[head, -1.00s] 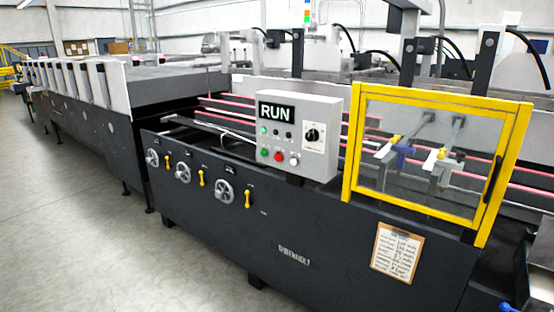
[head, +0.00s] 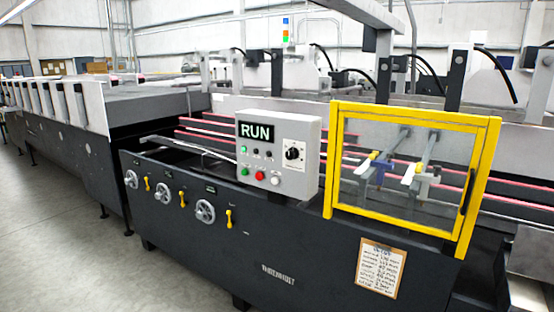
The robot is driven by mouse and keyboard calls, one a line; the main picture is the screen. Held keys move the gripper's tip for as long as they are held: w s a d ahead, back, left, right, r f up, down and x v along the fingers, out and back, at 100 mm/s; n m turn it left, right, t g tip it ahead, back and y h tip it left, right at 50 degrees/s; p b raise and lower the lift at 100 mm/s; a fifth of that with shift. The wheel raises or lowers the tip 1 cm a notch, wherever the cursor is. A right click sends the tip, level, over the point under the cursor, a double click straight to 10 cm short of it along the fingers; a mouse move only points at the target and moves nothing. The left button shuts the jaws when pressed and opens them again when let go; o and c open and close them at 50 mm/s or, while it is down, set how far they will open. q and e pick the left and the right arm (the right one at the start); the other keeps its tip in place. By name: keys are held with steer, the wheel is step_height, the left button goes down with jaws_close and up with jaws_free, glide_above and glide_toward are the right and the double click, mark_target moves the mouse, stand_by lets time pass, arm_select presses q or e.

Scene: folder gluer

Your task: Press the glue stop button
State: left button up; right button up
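The grey control box (head: 300,130) stands on top of the dark machine front, near the middle of the head view. Its display (head: 256,131) reads RUN. Below the display is a row of small buttons, with a black knob (head: 293,153) to their right. The lower row has a green button (head: 245,171), a red button (head: 260,175) and a white button (head: 276,181). Labels at the buttons are too small to read, so I cannot tell which one is the glue stop. Neither of my grippers is in view.
A yellow-framed clear guard (head: 330,160) stands right of the box and looks closed. Handwheels (head: 205,211) and yellow handles (head: 229,218) line the machine front (head: 300,240). A clipboard (head: 381,267) hangs at the lower right. The floor (head: 60,240) at the left is clear.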

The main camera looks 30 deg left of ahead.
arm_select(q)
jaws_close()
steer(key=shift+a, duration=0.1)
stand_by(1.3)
